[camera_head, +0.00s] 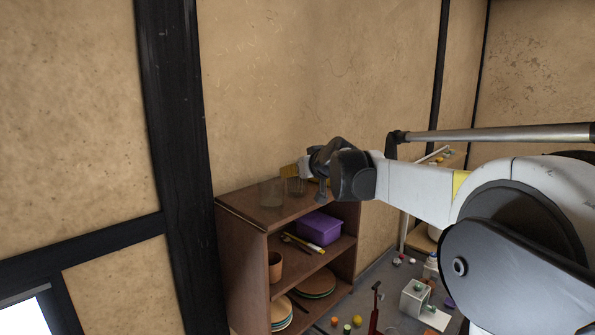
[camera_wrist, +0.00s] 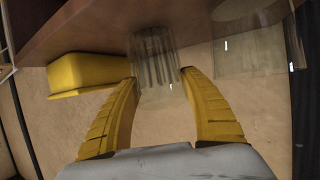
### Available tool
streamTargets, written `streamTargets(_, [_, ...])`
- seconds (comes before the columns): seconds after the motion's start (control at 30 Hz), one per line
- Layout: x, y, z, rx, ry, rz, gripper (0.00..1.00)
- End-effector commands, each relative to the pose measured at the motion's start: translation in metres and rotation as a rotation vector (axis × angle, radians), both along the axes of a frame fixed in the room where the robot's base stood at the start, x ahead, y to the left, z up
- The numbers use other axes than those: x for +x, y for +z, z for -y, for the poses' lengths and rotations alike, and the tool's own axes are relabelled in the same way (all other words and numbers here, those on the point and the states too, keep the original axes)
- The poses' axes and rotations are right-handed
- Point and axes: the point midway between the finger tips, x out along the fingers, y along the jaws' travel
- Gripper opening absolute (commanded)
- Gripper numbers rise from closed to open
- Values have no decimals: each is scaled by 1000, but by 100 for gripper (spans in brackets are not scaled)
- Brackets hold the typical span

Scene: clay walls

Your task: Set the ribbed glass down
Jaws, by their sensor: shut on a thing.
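The ribbed glass (camera_wrist: 154,58) is clear with vertical ribs and stands between the two yellow fingers of my gripper (camera_wrist: 158,80) in the wrist view. The fingers are shut on it, one on each side. In the head view the ribbed glass (camera_head: 295,186) is small and faint at my gripper's end, over the top board of the brown shelf unit (camera_head: 240,205). I cannot tell whether its base touches the board.
A larger clear glass (camera_head: 271,193) stands on the top board beside the ribbed one. A yellow block-like thing (camera_wrist: 88,74) is close on the other side. Lower shelves hold a purple bin (camera_head: 318,228), a cup (camera_head: 275,266) and plates (camera_head: 316,284). Small objects litter the floor.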

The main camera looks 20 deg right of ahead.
Motion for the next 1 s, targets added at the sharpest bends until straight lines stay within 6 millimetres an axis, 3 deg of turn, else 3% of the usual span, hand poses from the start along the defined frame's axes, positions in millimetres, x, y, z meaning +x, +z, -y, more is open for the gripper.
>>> streamTargets(0.37, [0,-7,0,0,0,0,18])
streamTargets(0.4, [0,-8,0,0,0,0,56])
streamTargets(0.43, [0,-7,0,0,0,0,62])
streamTargets(0.8, [-2,-2,0,0,0,0,62])
streamTargets(1.0, [-34,8,0,1,-1,0,62])
